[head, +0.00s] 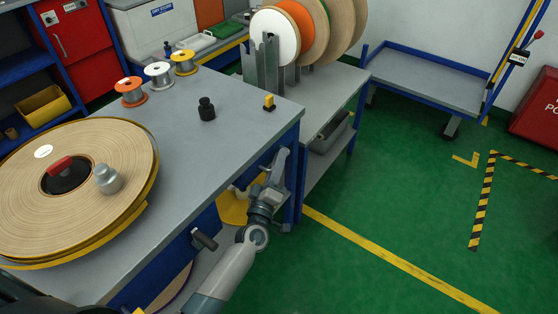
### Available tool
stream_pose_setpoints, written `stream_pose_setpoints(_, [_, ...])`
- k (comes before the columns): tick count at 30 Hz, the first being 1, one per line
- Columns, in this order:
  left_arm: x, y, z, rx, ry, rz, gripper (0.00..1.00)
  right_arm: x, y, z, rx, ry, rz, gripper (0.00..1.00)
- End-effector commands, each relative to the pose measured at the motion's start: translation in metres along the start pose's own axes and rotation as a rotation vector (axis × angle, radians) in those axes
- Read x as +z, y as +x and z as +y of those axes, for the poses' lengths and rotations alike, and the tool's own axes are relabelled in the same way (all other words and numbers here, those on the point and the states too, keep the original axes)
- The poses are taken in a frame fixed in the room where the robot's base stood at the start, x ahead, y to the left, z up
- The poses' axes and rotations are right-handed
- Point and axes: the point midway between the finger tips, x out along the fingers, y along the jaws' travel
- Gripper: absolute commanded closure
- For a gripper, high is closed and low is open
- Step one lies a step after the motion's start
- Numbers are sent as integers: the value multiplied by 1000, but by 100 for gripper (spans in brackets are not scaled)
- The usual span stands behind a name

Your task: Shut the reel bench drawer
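The reel bench (235,100) has a grey top and blue frame, and fills the left and middle of the head view. A dark handle-like bar (204,240) sticks out from its blue front side. I cannot clearly make out the drawer or how far open it is. My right gripper is not in view.
A second bench (335,88) with upright discs adjoins behind. Green floor (400,220) to the right is clear.

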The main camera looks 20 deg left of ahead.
Motion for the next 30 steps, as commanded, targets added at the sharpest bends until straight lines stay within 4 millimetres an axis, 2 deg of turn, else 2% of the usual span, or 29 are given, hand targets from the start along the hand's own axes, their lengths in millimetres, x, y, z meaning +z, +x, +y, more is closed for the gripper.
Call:
stream_pose_setpoints(8, [0,-7,0,1,0,0,85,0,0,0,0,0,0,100])
stream_pose_setpoints(14, [0,-29,0,0,-1,-1,85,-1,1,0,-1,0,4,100])
stream_pose_setpoints(30, [1,-135,-1,-1,1,-2,85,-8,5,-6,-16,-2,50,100])
